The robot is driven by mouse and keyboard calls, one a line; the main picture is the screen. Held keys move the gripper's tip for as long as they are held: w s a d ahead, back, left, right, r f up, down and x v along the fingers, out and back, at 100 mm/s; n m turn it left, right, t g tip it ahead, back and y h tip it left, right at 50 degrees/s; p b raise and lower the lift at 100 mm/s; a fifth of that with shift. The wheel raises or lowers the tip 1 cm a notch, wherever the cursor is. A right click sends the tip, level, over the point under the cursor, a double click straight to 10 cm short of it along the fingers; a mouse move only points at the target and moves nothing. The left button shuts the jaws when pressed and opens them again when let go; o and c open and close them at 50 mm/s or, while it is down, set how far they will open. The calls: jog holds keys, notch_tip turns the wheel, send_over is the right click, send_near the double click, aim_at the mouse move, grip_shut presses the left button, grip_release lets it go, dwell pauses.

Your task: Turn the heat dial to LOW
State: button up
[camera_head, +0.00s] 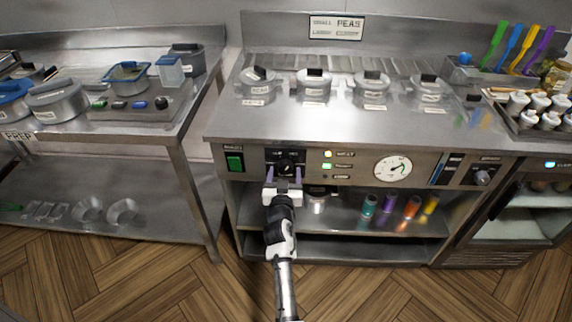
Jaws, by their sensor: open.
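The heat dial (286,167) is a dark knob on a black plate in the front panel of the steel range. The small markings around it are too small to read, so its setting cannot be told. My gripper (284,176) is directly in front of the dial, with its two purplish fingers apart, one to the left and one to the right of the knob. I cannot tell whether the fingers touch the knob. The gripper body hides the area just below the dial.
A green switch (234,162) sits left of the dial plate. Indicator lights (327,166) and a round gauge (393,169) are to the right, with another knob (482,177) farther right. Lidded pots (314,83) stand on top. The open shelf below holds small colored containers (411,207).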

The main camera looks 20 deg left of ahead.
jog(key=shift+w+a, duration=0.15)
jog(key=shift+w, duration=0.25)
jog(key=shift+c, duration=0.5)
jog(key=c, duration=0.9)
jog(key=shift+n, duration=0.3)
jog(key=n, duration=0.5)
jog(key=shift+r+n+p, duration=0.15)
jog(key=shift+n+p, duration=0.15)
jog(key=n+p, duration=0.1)
jog(key=n, duration=0.4)
jog(key=shift+n, duration=0.3)
